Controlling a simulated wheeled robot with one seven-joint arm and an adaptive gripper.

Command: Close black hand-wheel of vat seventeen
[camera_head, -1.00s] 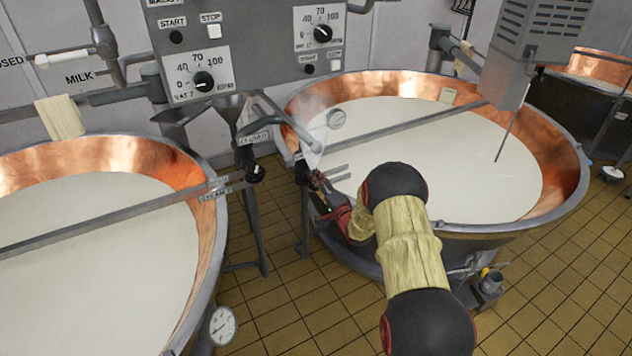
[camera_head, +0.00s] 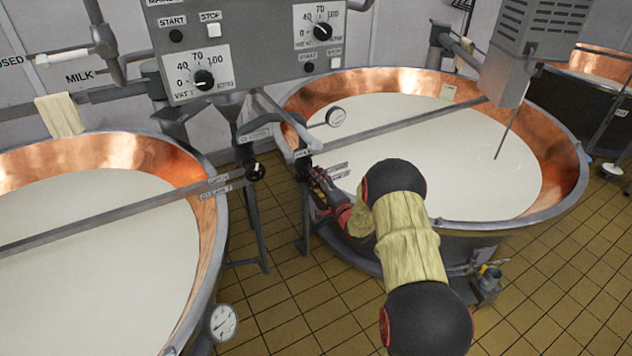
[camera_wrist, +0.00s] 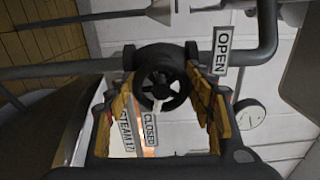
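The black hand-wheel (camera_wrist: 161,78) is in the middle of the wrist view, with a pale mark on its lower part toward the CLOSED sign (camera_wrist: 150,129). The STEAM 17 label (camera_wrist: 127,136) is beside that sign, and the OPEN sign (camera_wrist: 222,51) is to the upper right. My gripper (camera_wrist: 161,62) has its two padded fingers on either side of the wheel, close to its rim. I cannot tell whether they press on it. In the head view my gripper (camera_head: 318,178) is at the near left rim of the right vat (camera_head: 560,195), and hides the wheel there.
Another milk-filled copper vat (camera_head: 207,235) stands at the left, with its own black wheel (camera_head: 256,172) near its right rim. A grey control panel (camera_head: 255,50) hangs behind. Pipes (camera_wrist: 245,60) run close around the wheel. Tiled floor (camera_head: 285,310) shows between the vats.

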